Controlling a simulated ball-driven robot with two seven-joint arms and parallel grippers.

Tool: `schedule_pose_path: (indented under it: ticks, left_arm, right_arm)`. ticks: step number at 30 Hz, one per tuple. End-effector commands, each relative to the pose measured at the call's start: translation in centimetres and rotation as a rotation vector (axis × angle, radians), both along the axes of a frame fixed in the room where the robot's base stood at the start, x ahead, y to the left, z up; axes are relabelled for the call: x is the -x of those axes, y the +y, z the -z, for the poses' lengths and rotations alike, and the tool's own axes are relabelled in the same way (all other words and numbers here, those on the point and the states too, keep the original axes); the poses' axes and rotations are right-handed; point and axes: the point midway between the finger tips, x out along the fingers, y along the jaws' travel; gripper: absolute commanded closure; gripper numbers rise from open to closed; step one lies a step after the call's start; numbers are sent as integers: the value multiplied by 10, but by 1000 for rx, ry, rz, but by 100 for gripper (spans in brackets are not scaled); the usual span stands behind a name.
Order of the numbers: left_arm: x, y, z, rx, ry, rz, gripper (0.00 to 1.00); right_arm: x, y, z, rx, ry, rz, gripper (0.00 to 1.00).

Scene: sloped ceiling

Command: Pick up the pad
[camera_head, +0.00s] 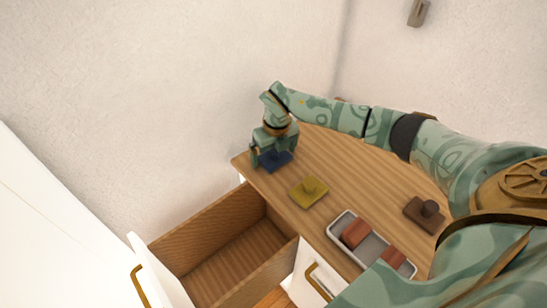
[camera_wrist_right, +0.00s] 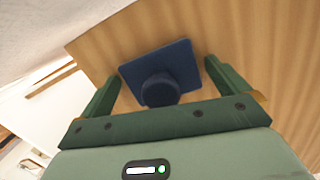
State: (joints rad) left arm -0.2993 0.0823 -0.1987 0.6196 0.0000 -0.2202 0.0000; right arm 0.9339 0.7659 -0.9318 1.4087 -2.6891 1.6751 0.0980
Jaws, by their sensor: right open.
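A dark blue pad (camera_head: 275,161) with a round knob on top lies near the far left corner of the wooden top. My right gripper (camera_head: 271,153) is over this blue pad, pointing down. In the right wrist view the blue pad (camera_wrist_right: 170,67) and its knob show between the two fingers of my right gripper (camera_wrist_right: 162,70), which is open, with a gap on both sides. A yellow pad (camera_head: 309,190) with a knob lies nearer, and a brown one (camera_head: 424,213) lies at the right. My left gripper is not in view.
A grey tray (camera_head: 340,217) holds reddish-brown blocks on the wooden top (camera_head: 345,178). An open, empty wooden drawer (camera_head: 224,257) is at the left, below the top. The white wall (camera_head: 205,90) rises close behind my right gripper. Wood between the yellow and brown pads is clear.

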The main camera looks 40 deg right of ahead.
Motion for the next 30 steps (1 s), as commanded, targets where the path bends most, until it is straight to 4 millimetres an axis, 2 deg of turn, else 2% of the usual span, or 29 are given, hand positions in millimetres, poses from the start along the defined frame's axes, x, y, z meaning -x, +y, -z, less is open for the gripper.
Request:
schedule_pose_path:
  ticks: [2,5,6,15,20,24,26,30]
  left_arm:
    - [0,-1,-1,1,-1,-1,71]
    - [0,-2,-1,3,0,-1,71]
    - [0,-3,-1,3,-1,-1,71]
    - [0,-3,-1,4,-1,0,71]
    - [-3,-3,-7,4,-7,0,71]
    - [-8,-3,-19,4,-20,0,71]
    - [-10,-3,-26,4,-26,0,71]
    - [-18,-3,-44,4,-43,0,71]
  right_arm:
    - [0,0,-2,0,-1,0,0]
    - [0,0,-2,0,-1,0,25]
    - [0,0,-2,0,-1,0,36]
    - [0,0,-3,0,-1,0,37]
    - [-1,-1,-15,1,-5,0,37]
    - [-1,-1,-41,2,-9,0,37]
    - [5,8,-53,0,-8,-4,37]
    - [21,32,-90,0,-10,-6,37]
